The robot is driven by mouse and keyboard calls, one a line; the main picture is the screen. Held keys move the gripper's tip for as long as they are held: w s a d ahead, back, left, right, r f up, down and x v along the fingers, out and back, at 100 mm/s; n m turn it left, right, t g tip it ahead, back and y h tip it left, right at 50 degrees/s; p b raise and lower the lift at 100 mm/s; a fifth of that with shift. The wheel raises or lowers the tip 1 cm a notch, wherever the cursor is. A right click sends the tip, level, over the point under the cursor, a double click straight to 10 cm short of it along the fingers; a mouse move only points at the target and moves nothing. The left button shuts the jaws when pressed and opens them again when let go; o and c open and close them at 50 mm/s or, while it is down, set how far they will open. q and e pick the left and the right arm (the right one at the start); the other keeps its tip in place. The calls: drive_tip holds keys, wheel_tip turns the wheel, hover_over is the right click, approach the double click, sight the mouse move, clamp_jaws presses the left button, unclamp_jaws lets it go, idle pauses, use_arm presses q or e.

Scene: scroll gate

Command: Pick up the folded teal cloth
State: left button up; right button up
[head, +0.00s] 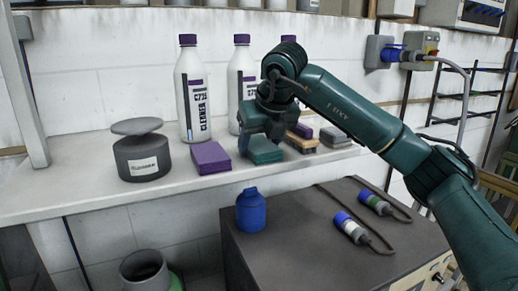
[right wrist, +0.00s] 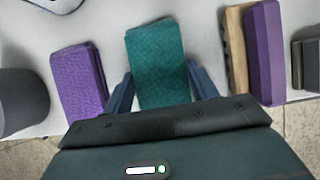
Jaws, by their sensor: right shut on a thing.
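The folded teal cloth (head: 262,156) lies on the white shelf between a purple cloth and a wooden-backed brush. In the right wrist view the teal cloth (right wrist: 156,62) sits between the two blue fingers of my right gripper (right wrist: 161,88), which is shut on its near end. In the head view my right gripper (head: 262,140) comes down over the cloth from above and hides part of it. I cannot tell whether the cloth is clear of the shelf. My left gripper is not in view.
A folded purple cloth (head: 211,157) is close on the left, and a brush (head: 300,143) is close on the right. White bottles (head: 193,95) stand behind. A grey tin (head: 142,156) is further left. A blue bottle (head: 250,211) stands on the dark cabinet below.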

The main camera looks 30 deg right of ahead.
sight(261, 145)
drive_tip(key=shift+c, duration=0.8)
drive_tip(key=shift+r, duration=0.45)
wheel_tip(261, 145, up, 10)
drive_tip(key=shift+f, duration=0.25)
drive_tip(key=o, duration=0.4)
drive_tip(key=shift+c, duration=1.4)
